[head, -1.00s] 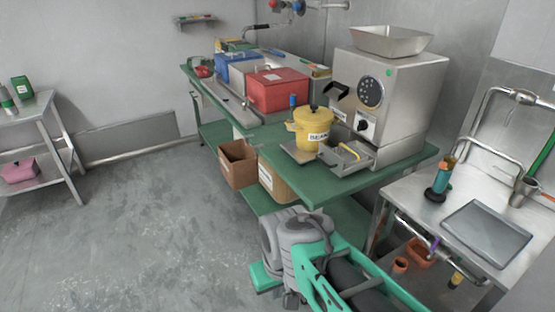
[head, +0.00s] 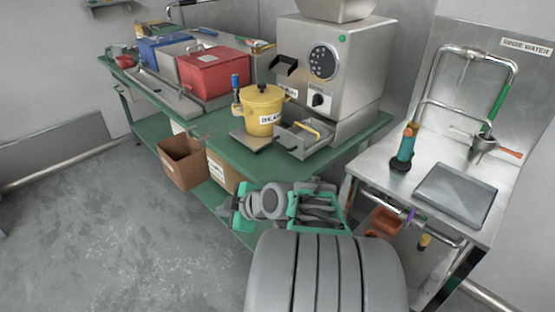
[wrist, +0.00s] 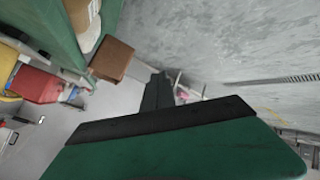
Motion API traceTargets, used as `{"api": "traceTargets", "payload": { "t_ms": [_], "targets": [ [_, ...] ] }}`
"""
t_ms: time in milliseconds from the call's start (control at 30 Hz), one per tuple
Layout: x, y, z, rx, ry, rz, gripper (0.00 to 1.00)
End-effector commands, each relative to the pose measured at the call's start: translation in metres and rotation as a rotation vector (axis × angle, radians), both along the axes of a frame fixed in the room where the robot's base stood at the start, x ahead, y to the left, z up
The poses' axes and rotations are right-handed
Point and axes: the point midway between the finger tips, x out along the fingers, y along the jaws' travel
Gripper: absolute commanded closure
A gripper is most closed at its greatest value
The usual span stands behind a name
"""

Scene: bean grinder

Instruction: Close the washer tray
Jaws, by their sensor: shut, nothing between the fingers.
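A small metal tray (head: 303,138) juts out from the base of the steel grinder machine (head: 335,75), at the edge of the green bench in the head view. It is pulled open, and a yellow bar lies across it. In the head view my folded arm is in front of and below the bench edge, apart from the tray. My fingertips cannot be made out there. The tray is not clearly visible in the wrist view.
A yellow pot (head: 263,112) stands close left of the tray. A red box (head: 212,75) and blue box (head: 165,52) are further back. A cardboard box (head: 183,162) sits below the bench. A steel sink table (head: 425,215) is at right. The floor at left is clear.

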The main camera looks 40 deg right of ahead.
Motion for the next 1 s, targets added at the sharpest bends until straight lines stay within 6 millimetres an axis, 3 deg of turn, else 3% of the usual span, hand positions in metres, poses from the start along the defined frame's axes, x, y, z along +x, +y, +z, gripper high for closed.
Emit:
{"api": "traceTargets", "payload": {
  "t_ms": [33,100,200,300,467,933,1000],
  "targets": [
    [0.000,-0.040,-0.003,-0.082,-0.134,-0.010,1.00],
    [-0.005,-0.085,0.013,-0.238,-0.317,-0.020,1.00],
    [-0.026,-0.139,0.038,-0.453,-0.494,-0.081,1.00],
    [-0.046,-0.170,0.055,-0.600,-0.581,-0.137,1.00],
    [-0.048,-0.182,0.065,-0.665,-0.615,-0.157,1.00],
    [0.047,-0.199,0.060,-0.660,-0.611,-0.150,1.00],
    [0.045,-0.215,0.056,-0.663,-0.609,-0.158,1.00]
  ]
}}
